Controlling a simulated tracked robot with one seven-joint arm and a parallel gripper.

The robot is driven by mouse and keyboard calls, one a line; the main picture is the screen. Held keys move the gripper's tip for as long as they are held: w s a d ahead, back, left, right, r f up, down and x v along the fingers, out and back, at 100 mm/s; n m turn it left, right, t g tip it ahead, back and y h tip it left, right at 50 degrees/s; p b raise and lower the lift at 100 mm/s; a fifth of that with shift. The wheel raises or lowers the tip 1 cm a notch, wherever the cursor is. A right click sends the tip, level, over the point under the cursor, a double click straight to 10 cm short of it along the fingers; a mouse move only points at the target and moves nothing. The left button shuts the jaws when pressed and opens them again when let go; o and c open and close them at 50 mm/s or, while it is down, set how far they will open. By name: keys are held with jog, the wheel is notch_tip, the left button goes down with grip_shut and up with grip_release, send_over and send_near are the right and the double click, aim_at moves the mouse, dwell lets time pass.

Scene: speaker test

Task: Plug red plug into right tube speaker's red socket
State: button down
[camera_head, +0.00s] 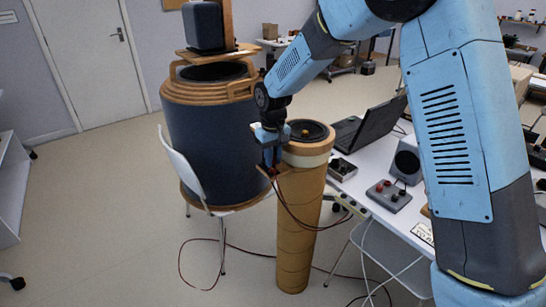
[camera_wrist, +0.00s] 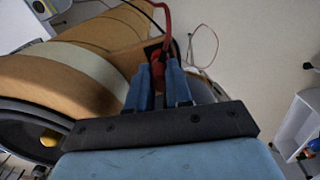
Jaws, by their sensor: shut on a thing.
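The tan tube speaker (camera_head: 303,215) stands upright on the floor in the middle of the head view, with a pale band and a dark cone on top. In the wrist view its side (camera_wrist: 75,75) fills the left. A small socket plate (camera_head: 273,172) juts from its upper left side. My gripper (camera_head: 270,158) is beside that plate. In the wrist view my gripper (camera_wrist: 158,84) has its blue fingers shut on the red plug (camera_wrist: 157,72), with a red cable running up from it. The plug is at the dark plate; I cannot tell whether it is seated. The red socket is hidden.
A large dark drum-shaped speaker (camera_head: 222,140) and a white chair (camera_head: 185,170) stand close on the left. A table on the right holds a laptop (camera_head: 370,128), a small grey speaker (camera_head: 407,160) and a grey terminal box (camera_head: 388,195). Loose cables (camera_head: 222,262) trail on the floor.

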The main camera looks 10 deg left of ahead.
jog(key=shift+f, duration=0.25)
jog(key=c, duration=1)
grip_release()
jog(key=shift+o, duration=0.2)
jog(key=shift+r, duration=3.75)
